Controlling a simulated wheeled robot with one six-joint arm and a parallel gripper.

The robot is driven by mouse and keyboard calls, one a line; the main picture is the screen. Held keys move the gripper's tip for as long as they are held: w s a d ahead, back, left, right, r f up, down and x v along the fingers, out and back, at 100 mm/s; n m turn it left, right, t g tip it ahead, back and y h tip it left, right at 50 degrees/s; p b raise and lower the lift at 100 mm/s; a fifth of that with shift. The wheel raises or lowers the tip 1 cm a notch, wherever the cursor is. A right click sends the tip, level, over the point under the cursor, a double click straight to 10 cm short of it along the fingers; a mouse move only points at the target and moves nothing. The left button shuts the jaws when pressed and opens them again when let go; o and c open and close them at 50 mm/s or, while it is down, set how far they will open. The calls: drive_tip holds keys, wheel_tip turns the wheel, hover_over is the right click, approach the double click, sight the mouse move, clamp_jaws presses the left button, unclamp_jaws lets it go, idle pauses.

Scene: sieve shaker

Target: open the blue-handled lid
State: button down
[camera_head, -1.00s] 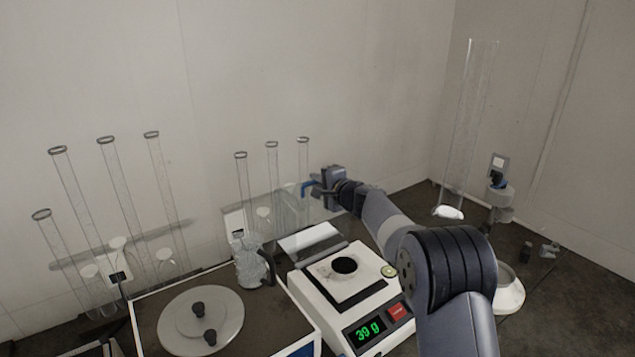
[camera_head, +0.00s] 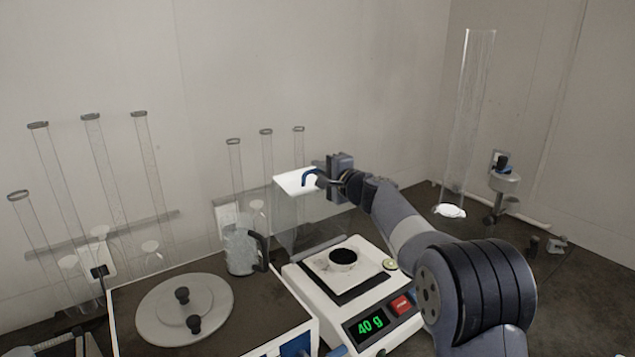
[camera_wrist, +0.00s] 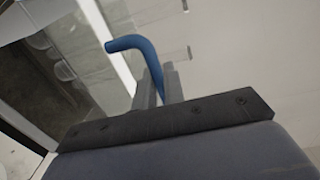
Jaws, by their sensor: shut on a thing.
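The lid (camera_head: 293,182) is a clear cover with a white top panel, standing raised at the back of the white balance. Its blue handle (camera_head: 309,174) is a bent bar at the lid's right end. My gripper (camera_head: 324,176) is shut on the blue handle. In the wrist view the handle (camera_wrist: 133,44) rises from between the gripper fingers (camera_wrist: 160,88). The fingers partly hide the handle's lower end.
The balance (camera_head: 350,284) reads 40 g and holds a small black-topped cup (camera_head: 343,257) on its pan. A glass jug (camera_head: 240,250) stands to its left, beside a machine with a round grey lid (camera_head: 184,310). A tall clear tube (camera_head: 468,115) stands at the right.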

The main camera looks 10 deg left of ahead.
drive_tip(key=d+b, duration=0.1)
drive_tip(key=b, duration=0.2)
drive_tip(key=shift+s+f, duration=0.3)
drive_tip(key=shift+s+d+r+t+y+b, duration=0.2)
drive_tip(key=shift+s+t+y+b, duration=0.1)
drive_tip(key=shift+b, duration=0.6)
drive_tip(key=c, duration=1.6)
unclamp_jaws()
drive_tip(key=shift+c, duration=0.2)
drive_tip(key=b+v, duration=0.3)
drive_tip(key=v, duration=0.7)
drive_tip(key=shift+s+d, duration=0.25)
drive_tip(key=shift+d, duration=0.1)
